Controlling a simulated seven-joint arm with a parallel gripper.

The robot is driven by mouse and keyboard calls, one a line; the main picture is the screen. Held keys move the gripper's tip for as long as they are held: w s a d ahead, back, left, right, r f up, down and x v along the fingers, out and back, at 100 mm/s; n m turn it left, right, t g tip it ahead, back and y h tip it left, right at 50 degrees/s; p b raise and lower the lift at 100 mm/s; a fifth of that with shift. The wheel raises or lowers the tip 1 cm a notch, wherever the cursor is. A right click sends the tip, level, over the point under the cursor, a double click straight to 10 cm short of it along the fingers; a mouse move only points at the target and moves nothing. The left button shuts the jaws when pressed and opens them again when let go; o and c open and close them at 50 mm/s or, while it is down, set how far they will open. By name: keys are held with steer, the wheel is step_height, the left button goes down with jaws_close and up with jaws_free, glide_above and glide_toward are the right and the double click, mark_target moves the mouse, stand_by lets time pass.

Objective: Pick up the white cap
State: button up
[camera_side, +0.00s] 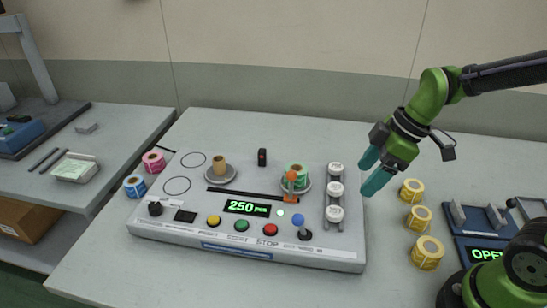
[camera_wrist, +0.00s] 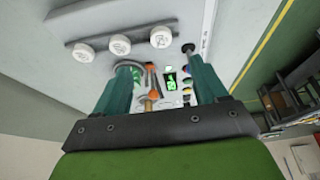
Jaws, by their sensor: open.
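Three white caps stand in a row at the right end of the machine panel in the side view: a back one (camera_side: 336,169), a middle one (camera_side: 336,188) and a front one (camera_side: 336,213). The pictures do not show which one is meant. In the wrist view they line up near the top, at left (camera_wrist: 84,54), centre (camera_wrist: 119,44) and right (camera_wrist: 160,37). My gripper (camera_side: 368,175), with teal fingers, is open and empty. It is raised to the right of the caps, apart from them. Its fingers also show in the wrist view (camera_wrist: 163,68).
A blue device (camera_side: 478,250) is at far right.

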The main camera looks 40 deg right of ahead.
mark_target(335, 211)
steer(key=x, duration=1.2)
steer(key=shift+a+r, duration=0.1)
steer(key=shift+a, duration=0.05)
steer(key=shift+c, duration=0.3)
steer(key=c, duration=1.1)
steer(key=shift+o, duration=0.2)
step_height(335, 211, up, 10)
steer(key=shift+r, duration=0.1)
